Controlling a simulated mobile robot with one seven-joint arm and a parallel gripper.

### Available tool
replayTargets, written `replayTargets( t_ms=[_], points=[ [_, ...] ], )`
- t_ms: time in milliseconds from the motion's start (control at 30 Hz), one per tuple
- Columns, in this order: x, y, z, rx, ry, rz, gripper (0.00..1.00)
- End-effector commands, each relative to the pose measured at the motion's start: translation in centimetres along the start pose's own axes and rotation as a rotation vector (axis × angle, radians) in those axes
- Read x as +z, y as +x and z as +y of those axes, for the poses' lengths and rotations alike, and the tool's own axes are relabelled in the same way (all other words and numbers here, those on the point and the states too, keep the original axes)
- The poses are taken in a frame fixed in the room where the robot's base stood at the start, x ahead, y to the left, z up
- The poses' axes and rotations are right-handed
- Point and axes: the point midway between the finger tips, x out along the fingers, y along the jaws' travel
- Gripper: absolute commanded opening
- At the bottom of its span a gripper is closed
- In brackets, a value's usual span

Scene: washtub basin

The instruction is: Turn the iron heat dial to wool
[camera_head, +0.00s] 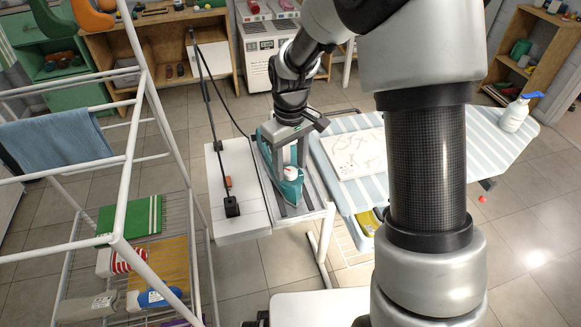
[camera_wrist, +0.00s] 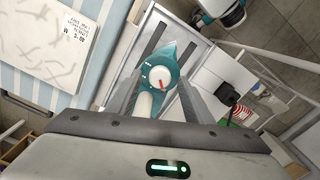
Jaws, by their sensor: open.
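The teal iron (camera_head: 287,190) stands on a metal rest at the end of the ironing board, its tip towards the bottom of the head view. My gripper (camera_head: 288,160) is above the iron, pointing down. In the wrist view, the open fingers of my gripper (camera_wrist: 158,88) are on either side of the dial, with visible space between. I cannot tell how far the tips are above it.
A striped ironing board (camera_head: 470,135) carries a white printed sheet (camera_head: 353,152) and a spray bottle (camera_head: 515,113). A white panel with a black cord pole (camera_head: 231,206) stands left of the iron. A white drying rack (camera_head: 130,200) with folded cloths is further left.

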Motion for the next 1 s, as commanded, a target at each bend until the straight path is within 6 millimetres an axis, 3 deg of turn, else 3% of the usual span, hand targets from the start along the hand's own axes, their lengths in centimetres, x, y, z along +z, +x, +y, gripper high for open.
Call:
replayTargets(
  t_ms=[367,633,1000],
  points=[
    [0.02,0.78,0.01,0.000,0.001,0.000,0.47],
    [0.01,0.76,0.01,0.000,0.001,0.000,0.06],
    [0.02,0.69,0.02,0.000,0.065,0.000,0.06]
  ],
)
